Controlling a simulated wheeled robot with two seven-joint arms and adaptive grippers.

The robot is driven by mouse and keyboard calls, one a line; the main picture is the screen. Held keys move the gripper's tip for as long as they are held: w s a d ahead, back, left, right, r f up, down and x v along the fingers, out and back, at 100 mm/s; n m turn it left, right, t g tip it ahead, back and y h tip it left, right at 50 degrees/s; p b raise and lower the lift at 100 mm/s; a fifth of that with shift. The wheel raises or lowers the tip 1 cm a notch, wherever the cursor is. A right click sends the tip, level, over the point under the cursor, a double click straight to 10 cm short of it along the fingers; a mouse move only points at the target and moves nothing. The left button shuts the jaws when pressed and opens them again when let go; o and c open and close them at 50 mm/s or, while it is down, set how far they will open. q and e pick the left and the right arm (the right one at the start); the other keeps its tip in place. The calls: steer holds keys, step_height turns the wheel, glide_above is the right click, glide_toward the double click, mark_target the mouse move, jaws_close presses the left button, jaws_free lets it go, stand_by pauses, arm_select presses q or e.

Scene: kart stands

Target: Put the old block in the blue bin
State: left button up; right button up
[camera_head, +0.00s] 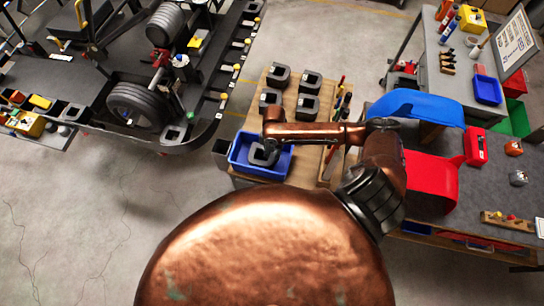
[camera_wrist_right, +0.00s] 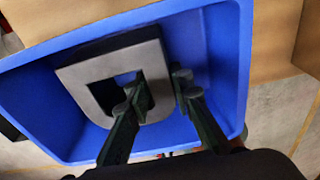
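A grey U-shaped block (camera_head: 263,156) is inside the blue bin (camera_head: 238,158) at the left end of the wooden-topped cart. The right wrist view shows the block (camera_wrist_right: 88,72) within the walls of the blue bin (camera_wrist_right: 232,75). My right gripper (camera_wrist_right: 160,90) has one finger in the block's opening and the other against its outer side, with one block wall between them. It looks shut on that wall. I cannot tell whether the block touches the bin floor. In the head view my right gripper (camera_head: 268,146) is above the bin, partly hidden by its own arm. My left gripper is not in view.
Several similar dark blocks (camera_head: 308,82) stand on the wooden cart top (camera_head: 285,113) behind the bin. A kart stand (camera_head: 95,70) is at the left. A workbench with blue (camera_head: 415,107) and red (camera_head: 430,180) panels is at the right. The floor at lower left is clear.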

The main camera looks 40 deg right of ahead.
steer(key=shift+o, duration=0.7)
steer(key=shift+w, duration=0.15)
steer(key=shift+o, duration=1.3)
steer(key=shift+s+r, duration=0.1)
steer(key=shift+s, duration=0.1)
steer(key=shift+w+d+r, duration=0.1)
steer(key=shift+w+r, duration=0.05)
steer(key=shift+r, duration=0.55)
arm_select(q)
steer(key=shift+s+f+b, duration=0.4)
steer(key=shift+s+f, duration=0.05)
arm_select(e)
step_height(320, 180, up, 11)
steer(key=shift+w+d+f, duration=0.15)
steer(key=shift+w+d, duration=0.2)
steer(key=shift+d, duration=0.1)
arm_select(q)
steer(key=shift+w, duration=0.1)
